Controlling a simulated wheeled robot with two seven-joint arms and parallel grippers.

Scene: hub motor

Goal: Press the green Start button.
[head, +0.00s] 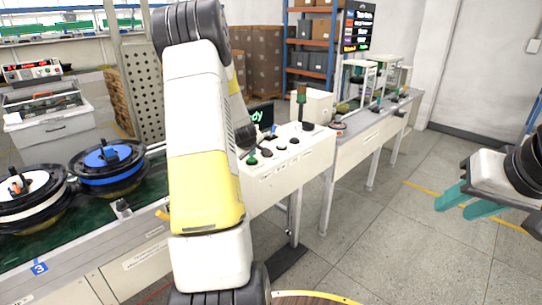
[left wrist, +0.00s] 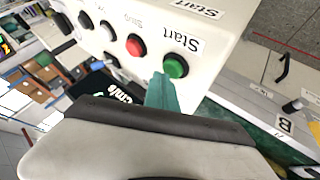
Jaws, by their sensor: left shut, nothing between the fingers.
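The green Start button (left wrist: 175,66) sits in a black ring on the white control panel (left wrist: 215,48), beside a printed "Start" label. My left gripper (left wrist: 161,80) is shut and empty. Its teal fingertips are right beside the button's lower left edge in the left wrist view; I cannot tell whether they touch it. My right gripper (head: 467,204) is open and empty, over the floor at the right.
A conveyor with two wheel hubs (head: 107,166) lies at the left. A grey bench (head: 362,138) runs behind the panel. The floor at the right is clear.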

